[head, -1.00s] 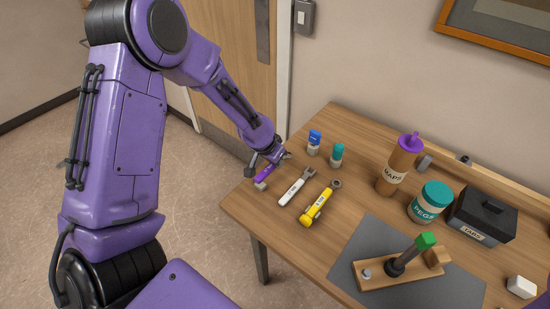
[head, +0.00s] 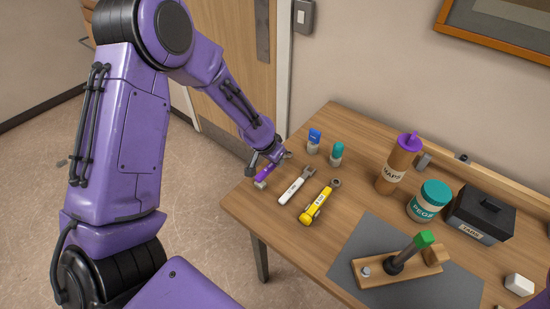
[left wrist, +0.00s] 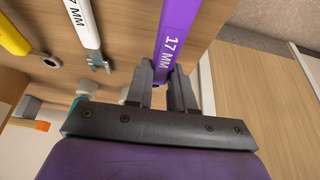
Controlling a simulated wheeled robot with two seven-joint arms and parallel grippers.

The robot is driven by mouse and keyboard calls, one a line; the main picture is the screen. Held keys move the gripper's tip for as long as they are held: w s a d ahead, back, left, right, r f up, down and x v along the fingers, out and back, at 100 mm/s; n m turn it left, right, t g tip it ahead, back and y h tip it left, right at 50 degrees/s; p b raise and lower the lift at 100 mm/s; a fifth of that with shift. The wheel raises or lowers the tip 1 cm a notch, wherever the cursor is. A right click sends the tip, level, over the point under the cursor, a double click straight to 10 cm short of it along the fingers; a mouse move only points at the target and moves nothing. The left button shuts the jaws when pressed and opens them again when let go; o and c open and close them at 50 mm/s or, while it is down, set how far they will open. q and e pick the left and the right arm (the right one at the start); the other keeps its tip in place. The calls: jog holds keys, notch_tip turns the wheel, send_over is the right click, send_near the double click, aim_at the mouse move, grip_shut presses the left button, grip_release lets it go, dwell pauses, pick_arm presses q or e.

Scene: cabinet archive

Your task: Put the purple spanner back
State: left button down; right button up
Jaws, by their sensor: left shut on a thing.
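The purple spanner (head: 264,174), marked 17 MM, is at the table's left corner in the head view. It also shows in the left wrist view (left wrist: 177,35), running up between the fingers. My left gripper (head: 275,160) is shut on it, and its fingers (left wrist: 172,85) stand on either side of the purple shaft. The arm and fingers partly hide the spanner in the head view. I cannot tell whether it touches the table. My right gripper is not in view.
A white spanner (head: 294,188) and a yellow spanner (head: 316,207) lie right of it. Blue-capped (head: 313,142) and teal-capped (head: 336,155) small items stand behind. A brown bottle (head: 395,170), a teal-lidded jar (head: 430,201) and a black box (head: 481,214) stand further right. A grey mat (head: 350,240) lies in front.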

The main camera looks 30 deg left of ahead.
pick_arm(q)
jog(key=shift+f+b, duration=0.4)
jog(key=shift+f, duration=0.5)
jog(key=shift+c, duration=2.1)
grip_release()
jog(key=shift+p+v, duration=1.2)
jog(key=shift+p, duration=0.05)
jog(key=shift+p+v, duration=0.7)
jog(key=shift+v, duration=1.2)
